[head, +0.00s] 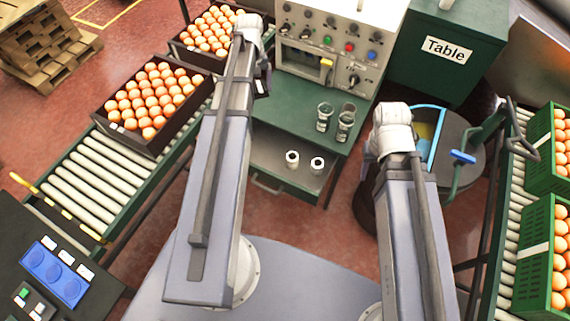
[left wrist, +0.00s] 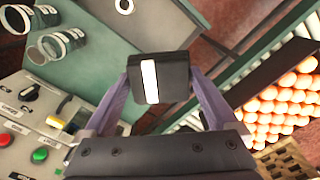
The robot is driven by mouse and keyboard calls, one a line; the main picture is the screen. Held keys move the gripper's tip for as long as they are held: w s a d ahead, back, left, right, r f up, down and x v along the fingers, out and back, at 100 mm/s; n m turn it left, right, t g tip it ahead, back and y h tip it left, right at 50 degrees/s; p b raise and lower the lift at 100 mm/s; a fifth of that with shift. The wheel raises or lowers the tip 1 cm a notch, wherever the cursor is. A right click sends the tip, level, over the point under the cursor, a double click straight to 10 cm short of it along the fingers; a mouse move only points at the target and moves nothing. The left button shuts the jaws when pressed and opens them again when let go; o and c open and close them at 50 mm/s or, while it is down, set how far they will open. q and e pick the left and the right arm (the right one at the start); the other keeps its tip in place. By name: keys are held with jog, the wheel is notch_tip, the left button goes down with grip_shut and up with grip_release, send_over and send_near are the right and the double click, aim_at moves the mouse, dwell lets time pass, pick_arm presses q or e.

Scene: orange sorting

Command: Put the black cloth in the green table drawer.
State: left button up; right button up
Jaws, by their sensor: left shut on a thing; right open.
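My left gripper (left wrist: 160,80) is shut on a black, block-shaped bundle with a white stripe, which I take to be the black cloth (left wrist: 174,72). In the left wrist view the drawer (left wrist: 150,25) lies beyond the held cloth, with one white ring showing. My right gripper is hidden behind its arm.
Crates of orange balls stand on the left conveyor (head: 85,185) and right conveyor (head: 500,225). A dark drum (head: 465,150) stands right of the table.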

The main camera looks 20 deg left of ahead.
pick_arm(q)
jog(key=b, duration=2.5)
send_over(262, 151)
notch_tip(262, 151, down, 27)
notch_tip(262, 151, down, 10)
jog(key=b, duration=0.9)
jog(key=shift+s+b, duration=0.1)
jog(key=shift+b, duration=0.2)
jog(key=shift+f, duration=0.1)
jog(key=o, duration=1)
notch_tip(262, 151, up, 12)
jog(key=p, duration=1.2)
